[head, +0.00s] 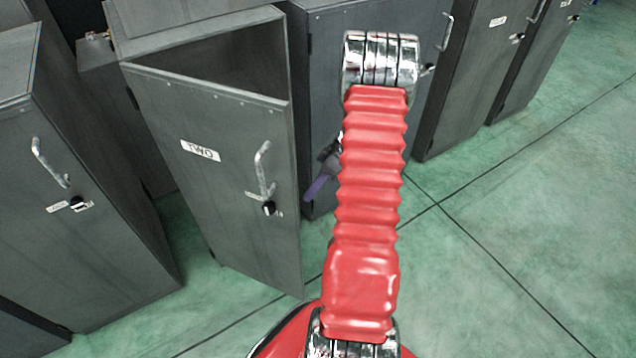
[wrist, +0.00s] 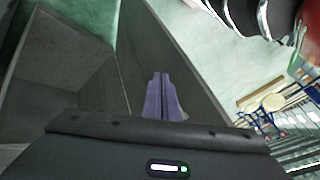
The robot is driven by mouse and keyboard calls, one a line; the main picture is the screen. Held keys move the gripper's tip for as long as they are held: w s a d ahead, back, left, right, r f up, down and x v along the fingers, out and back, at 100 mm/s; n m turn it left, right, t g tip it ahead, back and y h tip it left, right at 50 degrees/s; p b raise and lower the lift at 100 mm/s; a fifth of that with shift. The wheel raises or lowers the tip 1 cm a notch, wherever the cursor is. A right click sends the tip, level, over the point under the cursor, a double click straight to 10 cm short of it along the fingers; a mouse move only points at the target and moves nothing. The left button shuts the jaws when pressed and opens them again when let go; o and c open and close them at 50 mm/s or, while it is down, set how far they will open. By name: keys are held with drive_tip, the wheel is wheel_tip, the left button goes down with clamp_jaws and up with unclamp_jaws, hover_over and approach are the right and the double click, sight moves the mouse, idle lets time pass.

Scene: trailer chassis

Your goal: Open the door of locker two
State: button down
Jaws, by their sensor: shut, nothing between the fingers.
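The grey door of locker two (head: 215,170), labelled TWO, stands swung open at an angle from its locker in the head view. Its bent metal handle (head: 262,172) and black knob (head: 268,208) are on the outer face. The dark opening of locker two (head: 225,60) shows above the door's top edge. My gripper (head: 312,194) is just right of the door's free edge, with purple fingers closed and empty. In the wrist view the shut fingers (wrist: 163,88) are in front of a grey panel (wrist: 180,50); I cannot tell whether they touch it.
Another grey locker (head: 75,190) with a handle stands at the left. More lockers (head: 480,80) stand at the right. Green floor (head: 500,230) is clear at the lower right.

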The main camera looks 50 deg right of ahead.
drive_tip(key=a+f, duration=0.2)
drive_tip(key=a, duration=0.3)
drive_tip(key=shift+s+a+f, duration=0.25)
drive_tip(key=shift+s+a, duration=0.05)
drive_tip(key=shift+a, duration=0.1)
